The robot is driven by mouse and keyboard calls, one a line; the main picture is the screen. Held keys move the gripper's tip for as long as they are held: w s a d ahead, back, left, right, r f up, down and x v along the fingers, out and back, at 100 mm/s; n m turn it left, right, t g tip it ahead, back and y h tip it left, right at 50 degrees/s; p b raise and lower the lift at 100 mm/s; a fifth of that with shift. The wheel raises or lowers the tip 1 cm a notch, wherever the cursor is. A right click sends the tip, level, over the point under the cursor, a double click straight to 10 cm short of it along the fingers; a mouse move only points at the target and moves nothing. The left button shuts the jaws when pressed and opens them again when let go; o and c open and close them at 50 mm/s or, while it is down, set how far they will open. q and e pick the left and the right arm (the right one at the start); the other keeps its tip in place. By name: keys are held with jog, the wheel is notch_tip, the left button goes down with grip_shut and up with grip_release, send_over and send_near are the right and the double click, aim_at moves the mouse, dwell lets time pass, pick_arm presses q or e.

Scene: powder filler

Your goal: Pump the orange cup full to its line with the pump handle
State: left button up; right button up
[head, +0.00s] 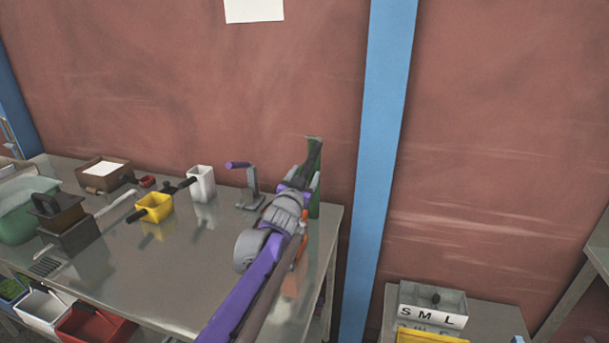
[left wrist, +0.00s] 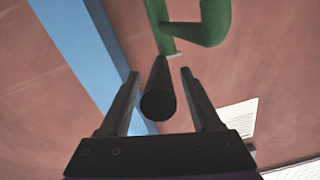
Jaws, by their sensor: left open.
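My left gripper (head: 302,173) is at the green pump (head: 314,158) on the right end of the metal table, hiding much of it. In the left wrist view my left gripper (left wrist: 161,75) is open. The dark round pump handle (left wrist: 159,90) lies between its two fingers, with gaps on both sides. The green pump body (left wrist: 170,38) and its curved green part show beyond the handle. An orange object (head: 301,238), perhaps the orange cup, shows only in part behind my left arm. Its fill level is hidden. My right gripper is not in view.
A blue post (head: 382,150) rises right of the table. The table's middle front is clear.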

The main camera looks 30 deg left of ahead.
pick_arm(q)
grip_shut()
dwell(0.3)
dwell(1.1)
